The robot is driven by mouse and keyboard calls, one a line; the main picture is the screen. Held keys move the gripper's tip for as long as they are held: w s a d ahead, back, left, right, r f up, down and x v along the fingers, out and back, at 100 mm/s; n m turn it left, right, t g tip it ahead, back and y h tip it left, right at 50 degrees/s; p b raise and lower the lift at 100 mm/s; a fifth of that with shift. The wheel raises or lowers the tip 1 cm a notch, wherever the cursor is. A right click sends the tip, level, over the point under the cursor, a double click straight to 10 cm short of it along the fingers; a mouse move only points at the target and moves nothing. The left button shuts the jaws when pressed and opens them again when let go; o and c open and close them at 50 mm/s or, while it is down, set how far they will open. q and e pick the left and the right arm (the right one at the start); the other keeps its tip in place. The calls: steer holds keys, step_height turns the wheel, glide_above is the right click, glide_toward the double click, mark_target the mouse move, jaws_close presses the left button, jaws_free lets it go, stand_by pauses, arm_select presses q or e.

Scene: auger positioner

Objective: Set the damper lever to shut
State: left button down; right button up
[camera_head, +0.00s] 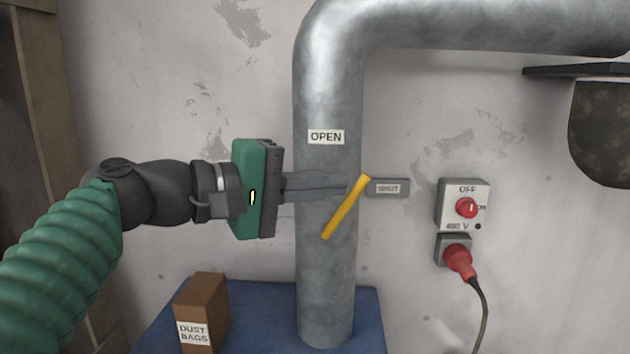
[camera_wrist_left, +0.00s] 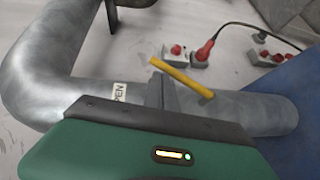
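The yellow damper lever (camera_head: 344,209) sits slanted across the grey metal pipe (camera_head: 326,270). Its upper end is close to the left edge of the SHUT plate (camera_head: 388,188); its lower end points down and left. The OPEN label (camera_head: 326,137) is on the pipe above it. My left gripper (camera_head: 348,188) reaches in from the left across the pipe. Its fingers look together, with their tips at the lever's upper part; I cannot tell whether they touch it. The left wrist view also shows the lever (camera_wrist_left: 182,78) beside the fingertips. My right gripper is not in view.
A switch box (camera_head: 463,204) with a red knob and a red plug (camera_head: 458,258) with cable are on the wall to the right. A DUST BAGS box (camera_head: 203,315) stands at lower left by the blue surface (camera_head: 262,318). A dark shelf (camera_head: 575,70) is at upper right.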

arm_select(q)
steer(key=shift+m+y, duration=0.4)
steer(key=shift+y, duration=0.2)
steer(key=shift+s+d+f, duration=0.1)
steer(key=shift+d+f, duration=0.15)
steer(key=shift+d, duration=0.5)
steer(key=shift+w+d+f, duration=0.1)
steer(key=shift+d+f, duration=0.15)
steer(key=shift+d, duration=0.55)
steer(key=shift+s+d+f, duration=0.1)
steer(key=shift+d+f, duration=0.15)
steer(key=shift+d, duration=0.5)
steer(key=shift+d+f+m+g+y, duration=0.4)
steer(key=shift+d+f+g+y, duration=0.15)
steer(key=shift+d+f, duration=0.7)
steer(key=shift+a+f+b, duration=0.1)
steer(key=shift+f+b, duration=0.05)
steer(key=shift+b, duration=0.15)
